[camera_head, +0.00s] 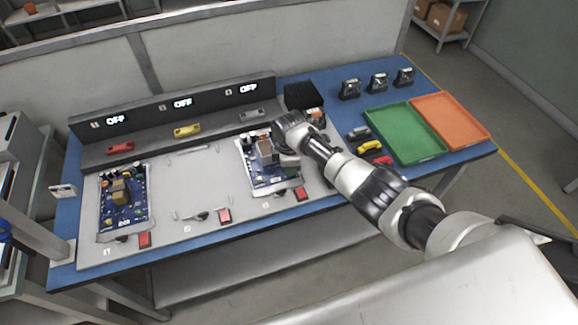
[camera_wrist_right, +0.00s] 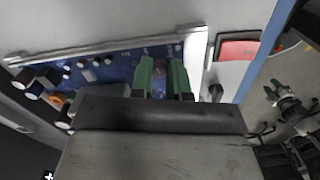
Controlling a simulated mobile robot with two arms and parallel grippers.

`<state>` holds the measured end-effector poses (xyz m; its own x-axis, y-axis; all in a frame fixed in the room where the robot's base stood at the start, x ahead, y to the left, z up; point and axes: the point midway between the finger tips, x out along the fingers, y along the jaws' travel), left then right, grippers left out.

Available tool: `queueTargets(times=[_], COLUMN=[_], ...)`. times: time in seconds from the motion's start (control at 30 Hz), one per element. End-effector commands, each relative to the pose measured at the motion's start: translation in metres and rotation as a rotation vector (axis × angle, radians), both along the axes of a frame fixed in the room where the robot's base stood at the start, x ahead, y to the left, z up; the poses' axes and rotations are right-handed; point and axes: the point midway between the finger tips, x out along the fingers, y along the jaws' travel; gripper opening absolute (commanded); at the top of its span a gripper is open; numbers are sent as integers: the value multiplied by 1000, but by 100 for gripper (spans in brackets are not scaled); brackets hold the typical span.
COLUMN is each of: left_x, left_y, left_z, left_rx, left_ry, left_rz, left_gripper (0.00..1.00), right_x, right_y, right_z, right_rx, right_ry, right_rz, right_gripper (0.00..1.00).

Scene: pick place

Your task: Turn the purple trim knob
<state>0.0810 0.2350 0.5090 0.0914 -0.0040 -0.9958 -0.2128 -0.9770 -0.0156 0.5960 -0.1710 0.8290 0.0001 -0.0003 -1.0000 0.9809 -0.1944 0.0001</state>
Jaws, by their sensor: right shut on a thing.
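The purple trim knob (camera_wrist_right: 160,68) shows in the right wrist view, small and partly hidden between two green fingertips. It sits on a blue circuit board (camera_wrist_right: 115,68), near the board's edge. My right gripper (camera_wrist_right: 163,76) is shut on the knob, with one finger on each side. In the head view my right gripper (camera_head: 288,160) is over the right-hand circuit board (camera_head: 258,178), and the knob is hidden there. My left gripper is not in view.
A second circuit board (camera_head: 122,205) lies at the left of the grey fixture plate (camera_head: 190,170). Red buttons (camera_head: 224,216) line the front edge. Three displays at the back read OFF. A green tray (camera_head: 405,135) and an orange tray (camera_head: 450,120) stand at right.

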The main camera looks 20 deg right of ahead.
Motion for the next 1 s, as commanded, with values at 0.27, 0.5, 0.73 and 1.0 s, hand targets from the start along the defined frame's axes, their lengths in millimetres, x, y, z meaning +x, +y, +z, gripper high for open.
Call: queueTargets(times=[0.27,0.5,0.73,1.0], left_x=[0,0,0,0], left_y=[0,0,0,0], left_z=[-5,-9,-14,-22], left_rx=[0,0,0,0], left_ry=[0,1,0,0], left_rz=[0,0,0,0], left_gripper=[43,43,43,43], right_x=[0,1,0,0], right_y=[0,-1,0,-1], right_z=[0,0,-1,-1], right_rx=[0,0,0,-1], right_ry=[-2,-2,-1,-1], right_rz=[263,491,710,966], right_gripper=[0,0,0,0])
